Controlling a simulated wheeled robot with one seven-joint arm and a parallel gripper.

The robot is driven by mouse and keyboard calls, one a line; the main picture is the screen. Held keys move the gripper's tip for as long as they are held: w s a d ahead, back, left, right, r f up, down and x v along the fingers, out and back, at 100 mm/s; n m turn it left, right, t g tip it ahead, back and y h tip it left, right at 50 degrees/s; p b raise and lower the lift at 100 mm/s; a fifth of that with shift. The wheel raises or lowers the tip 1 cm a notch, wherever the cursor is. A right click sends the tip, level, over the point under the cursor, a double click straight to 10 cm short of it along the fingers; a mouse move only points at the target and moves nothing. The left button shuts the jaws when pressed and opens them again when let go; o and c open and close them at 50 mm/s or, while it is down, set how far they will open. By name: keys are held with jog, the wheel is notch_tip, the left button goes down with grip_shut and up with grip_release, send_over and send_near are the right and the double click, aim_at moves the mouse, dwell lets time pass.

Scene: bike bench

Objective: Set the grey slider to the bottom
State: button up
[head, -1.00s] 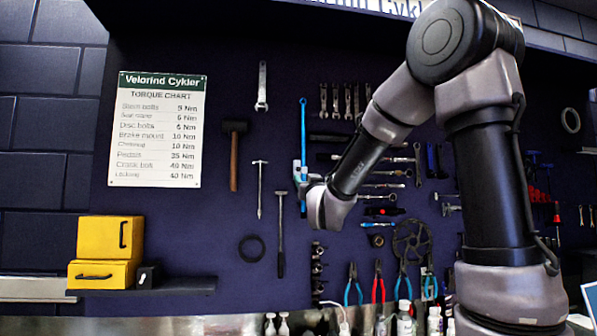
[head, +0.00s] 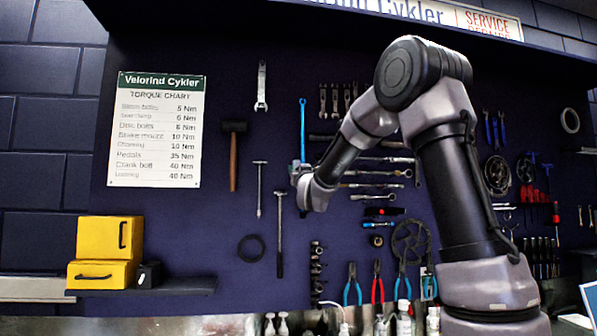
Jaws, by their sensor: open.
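I cannot make out a grey slider anywhere in the head view; it may be hidden behind my arm or out of view. My gripper (head: 298,172) is at the end of my arm, in front of the dark tool wall, left of the picture's middle. My wrist hides much of it. It is open, and I see nothing held in it. It overlaps the lower end of a long blue tool (head: 302,120) in the picture; I cannot tell whether they touch.
A torque chart (head: 156,130), a mallet (head: 234,150) and several wrenches and pliers hang on the wall. Yellow boxes (head: 105,250) stand on a small shelf (head: 185,287) at the lower left. Bottles (head: 404,322) stand along the bottom edge.

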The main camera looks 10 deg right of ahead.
grip_shut()
dwell(1.4)
